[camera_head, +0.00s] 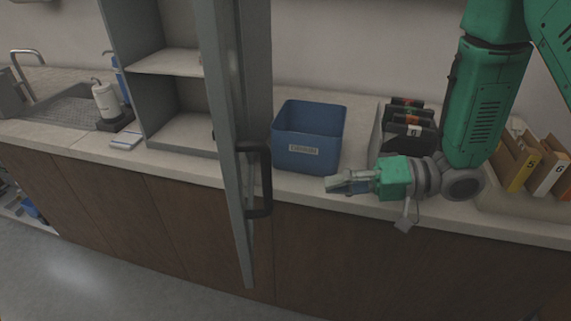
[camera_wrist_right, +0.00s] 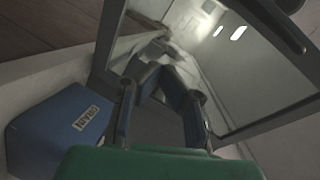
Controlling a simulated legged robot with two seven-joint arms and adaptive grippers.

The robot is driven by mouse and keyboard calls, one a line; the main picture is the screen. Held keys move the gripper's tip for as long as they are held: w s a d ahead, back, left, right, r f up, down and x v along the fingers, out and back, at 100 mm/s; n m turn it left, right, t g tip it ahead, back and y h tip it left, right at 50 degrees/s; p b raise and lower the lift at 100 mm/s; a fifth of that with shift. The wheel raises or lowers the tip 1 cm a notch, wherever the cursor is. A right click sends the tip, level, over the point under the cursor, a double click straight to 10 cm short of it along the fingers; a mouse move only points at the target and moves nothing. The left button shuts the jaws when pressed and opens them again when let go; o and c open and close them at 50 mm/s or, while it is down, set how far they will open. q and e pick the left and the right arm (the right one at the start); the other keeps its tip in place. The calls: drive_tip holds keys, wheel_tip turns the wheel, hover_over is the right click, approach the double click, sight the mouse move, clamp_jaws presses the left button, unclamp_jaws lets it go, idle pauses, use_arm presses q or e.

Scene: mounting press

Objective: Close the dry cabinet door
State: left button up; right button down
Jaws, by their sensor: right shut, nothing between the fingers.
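The dry cabinet (camera_head: 160,100) stands on the counter with its inside shelves showing. Its door (camera_head: 232,110) is wide open, swung out over the counter's front edge and seen nearly edge-on. A dark handle (camera_head: 265,180) is on the door's lower right side. My right gripper (camera_head: 332,184) is shut and empty, right of the door and handle and apart from them, in front of the blue bin. In the right wrist view, the gripper fingers (camera_wrist_right: 165,80) point towards the door's framed pane (camera_wrist_right: 235,70). My left gripper is not in view.
A blue labelled bin (camera_head: 310,150) stands on the counter behind my right gripper; it also shows in the wrist view (camera_wrist_right: 60,130). Dark holders (camera_head: 405,130) and file boxes (camera_head: 540,175) stand to the right. A sink (camera_head: 60,95) and white bottle (camera_head: 106,100) are left.

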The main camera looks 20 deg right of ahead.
drive_tip(key=s+d+r+g+y, duration=0.35)
drive_tip(key=s+r+g, duration=0.25)
drive_tip(key=r, duration=0.5)
drive_tip(key=a, duration=1.4)
drive_tip(key=shift+w+a+f+n, duration=0.3)
drive_tip(key=shift+a+n, duration=0.1)
